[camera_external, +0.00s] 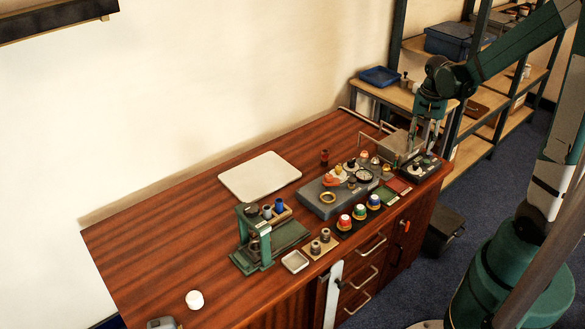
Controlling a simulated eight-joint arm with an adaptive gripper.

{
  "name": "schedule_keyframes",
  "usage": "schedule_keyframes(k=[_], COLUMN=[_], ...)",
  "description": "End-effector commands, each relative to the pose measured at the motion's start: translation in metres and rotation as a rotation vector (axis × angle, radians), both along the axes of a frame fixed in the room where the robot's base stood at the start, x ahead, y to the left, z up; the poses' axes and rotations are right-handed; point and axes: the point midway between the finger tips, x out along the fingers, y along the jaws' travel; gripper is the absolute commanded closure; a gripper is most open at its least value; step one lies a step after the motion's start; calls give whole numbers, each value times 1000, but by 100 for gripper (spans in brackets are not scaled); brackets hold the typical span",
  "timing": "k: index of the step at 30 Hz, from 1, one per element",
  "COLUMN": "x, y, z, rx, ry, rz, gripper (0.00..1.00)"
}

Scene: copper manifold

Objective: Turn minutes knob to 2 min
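My gripper (426,146) points down at the right end of the wooden bench. Its two fingers look apart, with nothing seen between them. Below the fingers is a small dark control box (419,170) with small knobs on top. The fingertips are close above or beside this box; contact cannot be told at this size. A grey unit (322,204) to the left carries a round white dial (363,175) and other small parts. No labels are readable, so I cannot tell which knob is the minutes knob or its setting.
A wire-handled metal basket (397,146) stands just left of my gripper. Several coloured-top knobs or jars (359,212) line the front edge. A green press (262,240) and white board (260,176) lie farther left. The bench's left part is mostly clear.

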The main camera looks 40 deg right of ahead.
Motion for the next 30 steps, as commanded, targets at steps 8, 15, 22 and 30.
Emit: schedule_keyframes(k=[8,15,22,30], x=[0,0,0,0], y=[0,0,0,0], z=[28,41,43,43], rx=[0,0,0,0], ry=[0,0,0,0], rz=[0,0,0,0], gripper=[70,70,70,70])
